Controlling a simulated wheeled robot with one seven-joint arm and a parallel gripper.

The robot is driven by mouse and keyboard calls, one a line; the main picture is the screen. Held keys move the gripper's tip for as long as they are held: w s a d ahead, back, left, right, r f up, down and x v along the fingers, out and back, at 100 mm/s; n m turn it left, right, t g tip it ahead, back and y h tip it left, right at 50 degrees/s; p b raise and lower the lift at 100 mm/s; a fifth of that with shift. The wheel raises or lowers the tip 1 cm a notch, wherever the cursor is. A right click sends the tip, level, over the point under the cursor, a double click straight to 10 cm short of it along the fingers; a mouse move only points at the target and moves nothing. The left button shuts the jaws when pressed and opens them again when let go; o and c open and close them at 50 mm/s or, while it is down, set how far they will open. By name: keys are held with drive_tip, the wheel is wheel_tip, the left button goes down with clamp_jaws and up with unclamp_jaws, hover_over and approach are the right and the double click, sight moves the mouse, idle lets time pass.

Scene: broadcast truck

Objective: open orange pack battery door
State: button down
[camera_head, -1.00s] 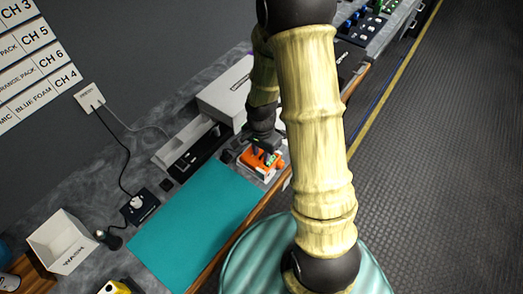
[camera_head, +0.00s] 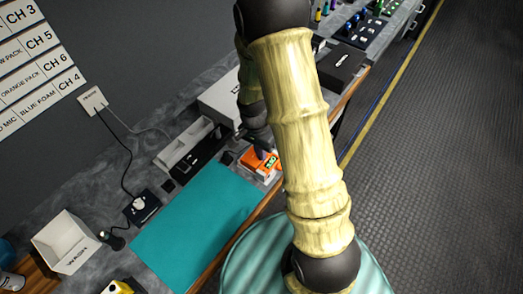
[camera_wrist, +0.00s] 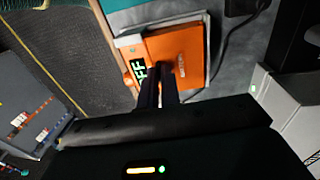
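The orange pack (camera_head: 260,161) lies on a small grey pad at the table's front edge, right of the teal mat. In the wrist view the orange pack (camera_wrist: 188,55) shows its broad orange face, with a black display of green characters at one end. The broad panel looks flat; I cannot make out a raised door. My gripper (camera_wrist: 157,76) has its two dark fingers close together, with only a thin gap and nothing visible between them. The fingertips overlap the pack near the display; I cannot tell whether they touch.
The teal mat (camera_head: 195,225) is clear. A white box (camera_head: 220,100) and a grey tray (camera_head: 185,143) stand behind the pack. A black cable (camera_wrist: 238,35) runs beside the pack's pad. A white bin (camera_head: 64,242) stands at the left.

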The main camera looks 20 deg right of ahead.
sight(249, 151)
drive_tip(key=r+g+h+p, duration=0.1)
drive_tip(key=p, duration=0.1)
drive_tip(key=w+a+g+h+p, duration=0.1)
drive_tip(key=shift+w+r+g+p, duration=0.15)
drive_tip(key=shift+r+g+p, duration=0.25)
drive_tip(key=shift+w+a+r+g+h+p, duration=0.1)
drive_tip(key=shift+w+a+g+h+p, duration=0.2)
drive_tip(key=shift+w+g+h+p, duration=0.25)
drive_tip(key=g+h, duration=0.1)
drive_tip(key=g, duration=0.1)
drive_tip(key=w+a+g+h+b, duration=0.1)
drive_tip(key=shift+w+a+g+h+b, duration=0.15)
drive_tip(key=shift+w+g+h+b, duration=0.1)
drive_tip(key=shift+w+g+b, duration=0.1)
drive_tip(key=shift+w+a+g+h+b, duration=0.25)
drive_tip(key=shift+w+g+h+b, duration=0.1)
drive_tip(key=shift+g+h+b, duration=0.35)
drive_tip(key=shift+a+r+g, duration=0.1)
drive_tip(key=shift+r+g, duration=0.05)
drive_tip(key=shift+g, duration=0.15)
drive_tip(key=shift+w, duration=0.1)
drive_tip(key=c, duration=1.6)
unclamp_jaws()
